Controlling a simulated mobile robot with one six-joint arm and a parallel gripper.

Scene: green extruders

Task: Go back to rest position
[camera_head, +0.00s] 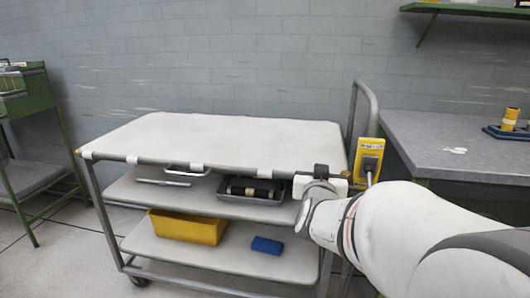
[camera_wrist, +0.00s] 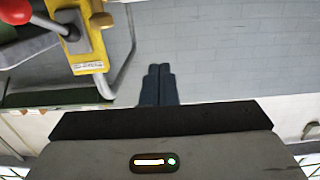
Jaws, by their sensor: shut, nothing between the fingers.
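My gripper (camera_wrist: 159,72) shows in the wrist view as two dark fingers pressed together, with nothing between them. The fingers stand in front of a grey block wall. In the head view my white arm reaches in from the right, and its wrist end is in front of the right edge of the cart (camera_head: 215,138). The fingertips cannot be made out there. A yellow control box (camera_head: 369,156) is just right of the wrist in the head view. In the wrist view the yellow box (camera_wrist: 86,38), with a red-knobbed lever (camera_wrist: 38,16), is at upper left, apart from the fingers.
The cart's top shelf is bare. A grey tray (camera_head: 250,189) with a dark object sits on its middle shelf; a yellow bin (camera_head: 187,227) and blue block (camera_head: 267,245) are on the bottom shelf. A grey-topped table (camera_head: 450,145) stands right, a green rack (camera_head: 35,120) left.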

